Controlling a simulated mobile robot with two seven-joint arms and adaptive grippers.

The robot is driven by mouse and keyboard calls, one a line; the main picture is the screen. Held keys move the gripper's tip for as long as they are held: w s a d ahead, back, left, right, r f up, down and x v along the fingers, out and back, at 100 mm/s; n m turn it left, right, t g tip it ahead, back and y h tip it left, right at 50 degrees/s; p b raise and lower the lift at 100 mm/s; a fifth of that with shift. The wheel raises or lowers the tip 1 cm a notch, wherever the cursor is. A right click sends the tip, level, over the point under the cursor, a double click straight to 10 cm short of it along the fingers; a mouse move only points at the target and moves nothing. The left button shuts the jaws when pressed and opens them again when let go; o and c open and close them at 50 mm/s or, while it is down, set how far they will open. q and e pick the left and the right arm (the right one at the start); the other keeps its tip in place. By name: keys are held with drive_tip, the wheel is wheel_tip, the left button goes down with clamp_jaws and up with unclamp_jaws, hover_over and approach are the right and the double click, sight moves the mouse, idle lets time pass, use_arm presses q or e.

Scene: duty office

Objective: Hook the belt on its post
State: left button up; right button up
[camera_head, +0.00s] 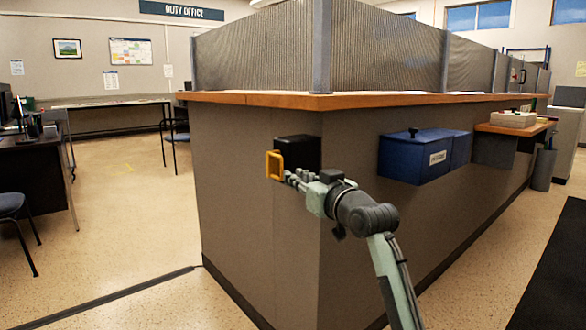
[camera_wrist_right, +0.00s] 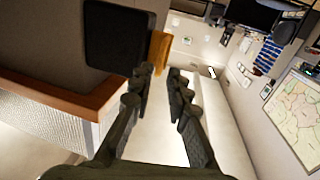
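A black belt housing (camera_head: 300,152) is fixed to the grey counter wall near its corner. A yellow, frame-shaped belt end (camera_head: 274,165) sits at its left side. In the right wrist view the black housing (camera_wrist_right: 118,38) is at upper left, with the yellow belt end (camera_wrist_right: 158,52) beside it. My right gripper (camera_head: 291,179) is just below and right of the yellow end. In the wrist view its fingers (camera_wrist_right: 160,80) are apart with an empty gap; the yellow end lies just beyond the left fingertip. Contact cannot be told. I cannot make out a post. My left gripper is out of view.
The counter (camera_head: 262,98) has a wooden top edge above the housing. A blue box (camera_head: 410,157) hangs on its right face. Open floor (camera_head: 130,220) lies to the left, with a desk (camera_head: 38,165) and chairs farther off.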

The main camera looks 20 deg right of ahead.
sight(282, 169)
drive_tip(key=w, duration=0.2)
drive_tip(key=w+a, duration=0.1)
drive_tip(key=w, duration=0.4)
drive_tip(key=shift+w+a, duration=0.15)
drive_tip(key=shift+w, duration=0.2)
clamp_jaws()
